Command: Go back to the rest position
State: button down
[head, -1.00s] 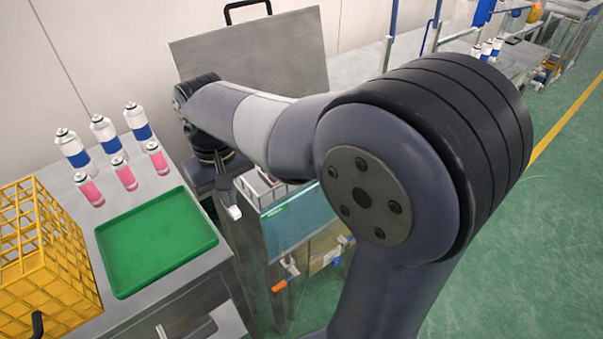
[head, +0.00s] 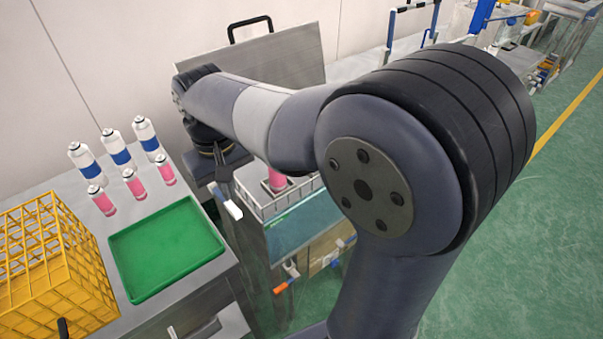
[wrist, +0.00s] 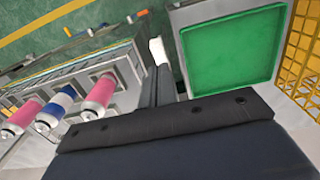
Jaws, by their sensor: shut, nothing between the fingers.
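My gripper (head: 228,203) is shut and empty in the head view. It hangs in the air between the green tray's table and the crimping station, with its white fingertip pointing down. In the wrist view my gripper (wrist: 158,62) shows at the middle, its fingers together, left of the green tray. My arm reaches across the head view from the right.
A green tray (head: 168,250) lies empty on the left metal table, by a yellow crate (head: 50,262) and several blue-white and pink cans (head: 135,186).

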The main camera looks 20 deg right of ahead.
aim_at(233, 208)
notch_tip(233, 208, up, 2)
jog(key=shift+r+p, duration=0.2)
jog(key=shift+p, duration=0.4)
jog(key=shift+f, duration=0.15)
jog(key=shift+f+b, duration=0.15)
jog(key=shift+b, duration=0.15)
jog(key=shift+f+b, duration=2.4)
jog(key=shift+f, duration=0.1)
